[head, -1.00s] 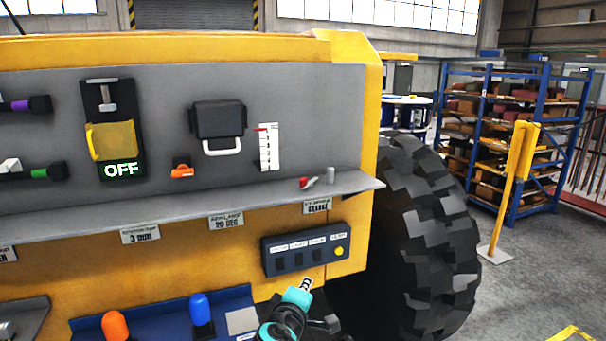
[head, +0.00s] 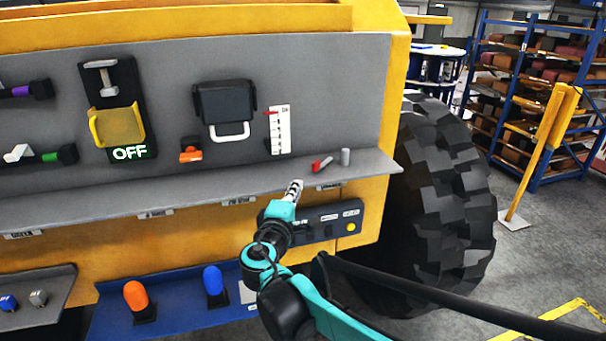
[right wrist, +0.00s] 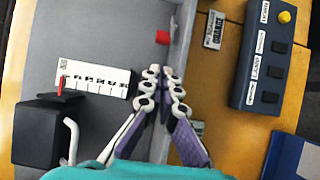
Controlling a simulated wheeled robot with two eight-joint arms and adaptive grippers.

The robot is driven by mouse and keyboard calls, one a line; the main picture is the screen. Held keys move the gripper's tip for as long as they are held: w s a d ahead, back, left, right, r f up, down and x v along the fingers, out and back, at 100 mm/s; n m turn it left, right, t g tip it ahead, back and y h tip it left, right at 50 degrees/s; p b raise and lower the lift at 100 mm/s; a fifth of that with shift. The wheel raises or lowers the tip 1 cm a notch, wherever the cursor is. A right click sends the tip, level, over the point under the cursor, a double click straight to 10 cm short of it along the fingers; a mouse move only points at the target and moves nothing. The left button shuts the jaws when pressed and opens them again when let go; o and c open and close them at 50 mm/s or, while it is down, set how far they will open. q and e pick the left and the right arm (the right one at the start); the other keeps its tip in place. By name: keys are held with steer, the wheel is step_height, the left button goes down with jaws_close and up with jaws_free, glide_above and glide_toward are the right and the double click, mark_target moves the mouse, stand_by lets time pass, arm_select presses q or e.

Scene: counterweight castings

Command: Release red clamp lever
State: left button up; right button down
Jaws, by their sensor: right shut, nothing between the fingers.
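The red clamp lever (head: 322,164) is a small red-tipped piece with a grey end on the grey shelf, left of a short grey pin (head: 345,157). In the right wrist view a red block (right wrist: 163,37), apparently the same lever, lies just beyond my fingertips. My right gripper (head: 295,185) is shut and empty, at the shelf's front edge, left of and a little below the lever. Its closed fingers (right wrist: 164,72) point toward the red block with a gap between. The lever's far part is out of the wrist view. My left gripper is not in view.
The grey shelf (head: 180,195) juts from the panel. Above it are a white scale with a red pointer (head: 279,130), a dark box with a white handle (head: 224,105) and an orange knob (head: 190,151). Below is a dark button box (head: 340,220). A large tyre (head: 440,190) stands right.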

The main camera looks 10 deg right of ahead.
mark_target(313, 168)
steer(key=p+x, duration=0.1)
steer(key=x, duration=0.8)
steer(key=shift+w+d+p, duration=0.2)
steer(key=shift+w+p, duration=0.1)
steer(key=shift+w, duration=0.05)
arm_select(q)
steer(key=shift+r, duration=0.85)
